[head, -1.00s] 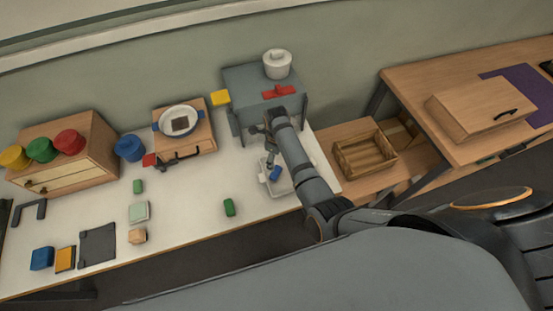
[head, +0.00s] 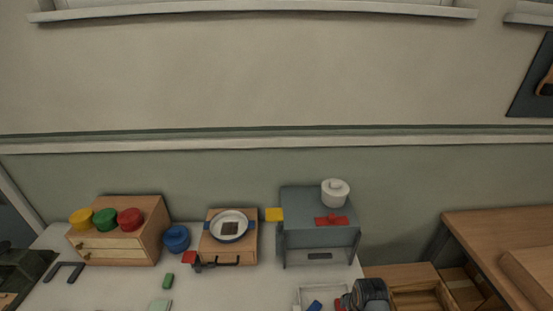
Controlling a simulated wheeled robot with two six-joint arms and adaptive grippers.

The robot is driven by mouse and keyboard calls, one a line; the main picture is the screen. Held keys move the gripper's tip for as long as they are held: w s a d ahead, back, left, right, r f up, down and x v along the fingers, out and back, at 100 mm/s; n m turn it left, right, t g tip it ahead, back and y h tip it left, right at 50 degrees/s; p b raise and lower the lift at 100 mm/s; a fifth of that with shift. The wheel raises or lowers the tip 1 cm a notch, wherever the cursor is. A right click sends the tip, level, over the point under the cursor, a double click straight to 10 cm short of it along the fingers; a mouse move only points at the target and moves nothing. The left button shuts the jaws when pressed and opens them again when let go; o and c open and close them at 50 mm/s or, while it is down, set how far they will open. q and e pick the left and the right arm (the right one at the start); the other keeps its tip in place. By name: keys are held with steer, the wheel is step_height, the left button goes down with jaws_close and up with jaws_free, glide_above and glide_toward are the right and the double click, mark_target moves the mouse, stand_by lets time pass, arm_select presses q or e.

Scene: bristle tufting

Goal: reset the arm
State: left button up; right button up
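One of my arms shows only as a dark grey piece (head: 370,295) at the bottom edge of the head view, right of the white tray. Its gripper cannot be made out clearly, so I cannot tell whether it is open or shut, and the rest of the arm is cut off below the frame. My other arm is not in view. The white tray (head: 303,292) at the table's front right holds a blue block (head: 314,305).
A wooden drawer box (head: 125,250) with yellow, green and red round pieces stands at left. A blue pot (head: 176,238), a wooden box with a pan (head: 229,224) and a grey stand (head: 320,236) with a white pot (head: 335,192) line the back. A wooden crate (head: 415,298) is at right.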

steer(key=s+d+r+n+t, duration=0.2)
steer(key=s+r+n, duration=0.8)
steer(key=n, duration=0.5)
step_height(320, 180, down, 32)
steer(key=s+d+r+g+b, duration=0.1)
steer(key=s+d+b, duration=0.1)
steer(key=b, duration=0.5)
steer(key=s+f+b, duration=0.3)
steer(key=s+f, duration=0.6)
steer(key=f, duration=0.3)
steer(key=s+d+f+g+b, duration=0.1)
steer(key=s+f+b, duration=0.2)
steer(key=s+f, duration=0.7)
step_height(320, 180, down, 3)
steer(key=shift+d+m, duration=0.2)
steer(key=shift+m, duration=0.2)
